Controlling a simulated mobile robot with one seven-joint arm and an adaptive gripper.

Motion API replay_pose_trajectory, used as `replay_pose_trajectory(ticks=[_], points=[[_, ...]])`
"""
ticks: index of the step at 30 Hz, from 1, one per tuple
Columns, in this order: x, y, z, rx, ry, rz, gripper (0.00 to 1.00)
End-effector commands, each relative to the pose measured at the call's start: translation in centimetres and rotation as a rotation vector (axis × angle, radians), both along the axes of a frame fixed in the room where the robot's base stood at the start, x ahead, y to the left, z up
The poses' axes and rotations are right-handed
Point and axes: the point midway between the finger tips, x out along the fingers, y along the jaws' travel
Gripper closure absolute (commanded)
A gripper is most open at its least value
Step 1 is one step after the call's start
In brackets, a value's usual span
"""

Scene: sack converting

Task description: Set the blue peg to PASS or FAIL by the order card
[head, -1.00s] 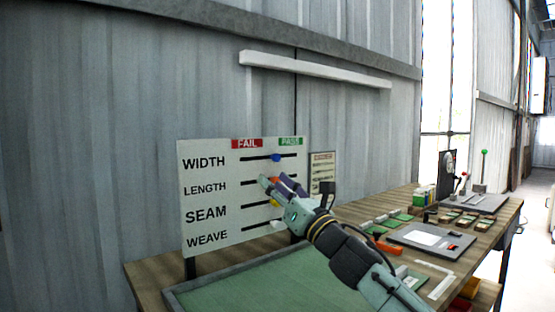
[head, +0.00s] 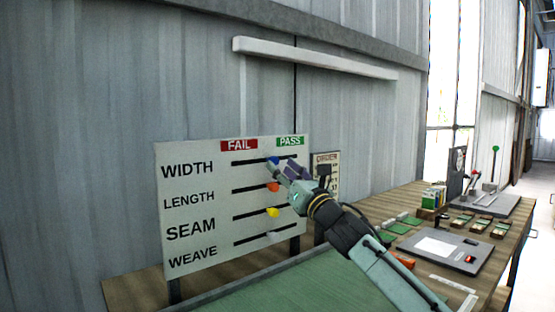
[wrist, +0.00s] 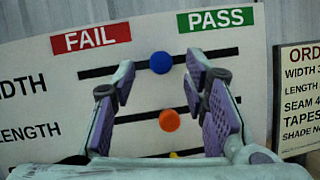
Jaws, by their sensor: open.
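The white board (head: 190,220) has rows WIDTH, LENGTH, SEAM and WEAVE under a red FAIL label (wrist: 91,37) and a green PASS label (wrist: 216,19). The round blue peg (wrist: 161,62) is near the middle of the WIDTH slot; it also shows in the head view (head: 273,160). My gripper (wrist: 160,78) is open, its purple-padded fingers to the left and right of the blue peg, seemingly not touching it. The order card (wrist: 300,95) is cut off in the wrist view, with WIDTH 3 readable; in the head view (head: 326,165) it is partly covered.
An orange peg (wrist: 170,120) sits in the LENGTH slot below the blue one. A yellow peg (head: 272,212) is in the SEAM slot and a pale peg (head: 273,236) in the WEAVE slot. A green-topped tray (head: 270,290) lies before the board.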

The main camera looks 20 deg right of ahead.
Motion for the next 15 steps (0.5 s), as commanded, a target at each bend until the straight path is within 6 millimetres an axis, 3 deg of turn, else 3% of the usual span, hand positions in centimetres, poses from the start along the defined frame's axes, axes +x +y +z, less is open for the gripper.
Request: replay_pose_trajectory(ticks=[6,15], points=[[2.4,0.6,1.1,0.0,0.0,0.0,0.59],[2.9,0.7,1.1,0.0,0.0,0.0,0.59]])
